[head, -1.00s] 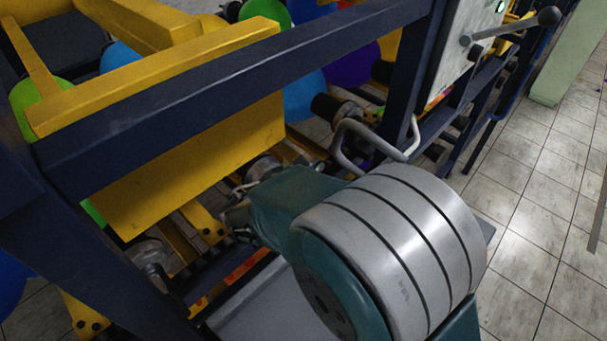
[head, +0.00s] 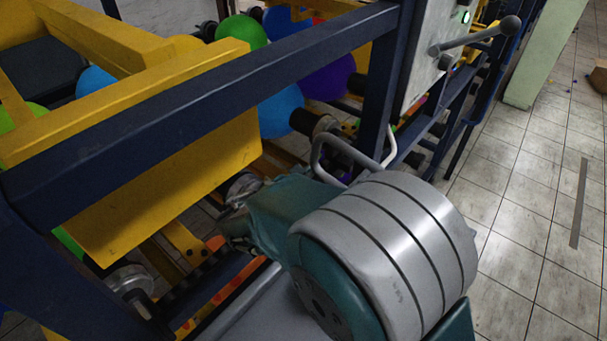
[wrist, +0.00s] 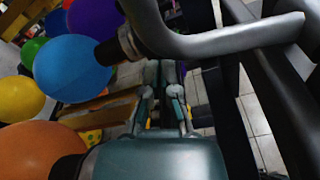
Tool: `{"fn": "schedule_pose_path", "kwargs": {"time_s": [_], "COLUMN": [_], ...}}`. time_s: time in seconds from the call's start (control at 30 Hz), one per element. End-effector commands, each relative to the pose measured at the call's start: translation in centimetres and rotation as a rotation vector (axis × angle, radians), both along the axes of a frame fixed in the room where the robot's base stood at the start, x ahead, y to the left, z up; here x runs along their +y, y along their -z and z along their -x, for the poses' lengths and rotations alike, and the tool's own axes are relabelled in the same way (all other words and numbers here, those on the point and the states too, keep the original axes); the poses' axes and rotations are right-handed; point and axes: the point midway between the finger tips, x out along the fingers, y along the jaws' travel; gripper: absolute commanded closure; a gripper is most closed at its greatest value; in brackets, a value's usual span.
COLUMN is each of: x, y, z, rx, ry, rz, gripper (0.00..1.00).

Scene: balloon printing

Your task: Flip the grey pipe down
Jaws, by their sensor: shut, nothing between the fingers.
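The grey pipe (head: 345,148) is a bent metal loop on the dark blue frame, just beyond my arm in the head view. In the wrist view the grey pipe (wrist: 225,40) is large and close, crossing the upper part from left to right. My gripper (wrist: 166,68) is shut and empty, with its teal fingers pointing away from the camera. In the picture its fingertips are below and left of the pipe's long stretch; I cannot tell whether they touch it. In the head view the fingers cannot be made out clearly near my arm.
A dark blue beam (head: 220,100) and a yellow panel (head: 170,190) stand left of my arm. A lever with a ball knob (head: 480,35) sticks out from a grey control box (head: 430,60). Coloured balloons (head: 283,110) are behind the frame.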

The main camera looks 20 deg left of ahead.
Motion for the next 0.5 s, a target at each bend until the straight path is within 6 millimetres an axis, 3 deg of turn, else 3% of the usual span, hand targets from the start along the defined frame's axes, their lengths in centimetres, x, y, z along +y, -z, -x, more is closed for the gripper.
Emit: {"fn": "schedule_pose_path", "kwargs": {"time_s": [0.5], "x": [0.1], "y": [-1.2], "z": [0.0], "rx": [-0.030], "ry": [0.001], "rz": [-0.101], "gripper": [1.00]}}
